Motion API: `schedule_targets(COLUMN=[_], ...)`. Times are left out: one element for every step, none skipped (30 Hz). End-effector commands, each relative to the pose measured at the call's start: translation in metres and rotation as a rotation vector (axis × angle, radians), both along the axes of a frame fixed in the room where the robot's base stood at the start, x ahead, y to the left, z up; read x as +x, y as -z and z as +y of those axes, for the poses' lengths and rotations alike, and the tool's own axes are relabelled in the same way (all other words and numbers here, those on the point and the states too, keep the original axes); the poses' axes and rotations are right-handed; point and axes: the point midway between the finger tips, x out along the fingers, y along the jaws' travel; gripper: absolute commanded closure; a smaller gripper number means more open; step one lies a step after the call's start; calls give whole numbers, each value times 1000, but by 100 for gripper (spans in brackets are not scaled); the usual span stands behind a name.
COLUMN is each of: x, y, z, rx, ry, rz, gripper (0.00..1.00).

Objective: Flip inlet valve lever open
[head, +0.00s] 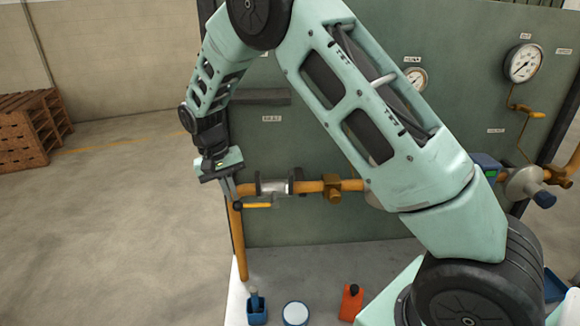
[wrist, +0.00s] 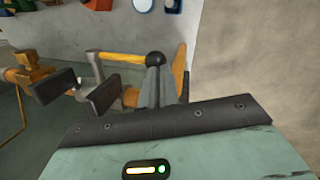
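The inlet valve has a silver body between black flanges (head: 274,187) on an orange pipe. Its yellow lever (head: 259,205) lies just below the pipe, roughly parallel to it, with a black ball knob (head: 238,206) at its left end. In the wrist view the lever (wrist: 122,57) runs from the valve to the knob (wrist: 155,59). My gripper (head: 235,201) reaches down to the knob from above. Its grey fingers (wrist: 157,87) are together, with their tips at the knob. They appear to touch it, but I cannot tell the exact contact.
The orange pipe (head: 239,245) drops close beside my gripper on the left. A green panel (head: 300,225) stands behind, with gauges (head: 524,63) at right. A blue container (head: 257,309), a round tin (head: 295,313) and a red bottle (head: 351,303) are below. Wooden crates (head: 28,130) are far left.

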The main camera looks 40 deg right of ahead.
Motion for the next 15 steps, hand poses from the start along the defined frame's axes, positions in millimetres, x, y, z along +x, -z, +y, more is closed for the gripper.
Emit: schedule_targets(x=[-1, -1, -1, -1, -1, -1, -1, -1, -1, -1, -1, -2, -2, -2, -2], y=[8, 8, 9, 10, 11, 11, 12, 12, 12, 13, 13, 13, 13, 13, 14], z=[0, 0, 0, 1, 1, 1, 1, 1, 1, 1, 1, 1, 1, 1, 1], rx=[0, 0, 1, 1, 1, 0, 0, 0, 1, 1, 1, 1, 1, 1, 1], ry=[1, 1, 1, 1, 1, 1, 1, 1, 1, 1, 1, 1, 1, 1, 1], rz=[4, 4, 5, 5, 5, 6, 6, 6, 6, 7, 7, 7, 7, 7, 7], gripper=[100, 100, 100, 100, 100, 100, 100, 100, 100, 100, 100, 100, 100, 100, 100])
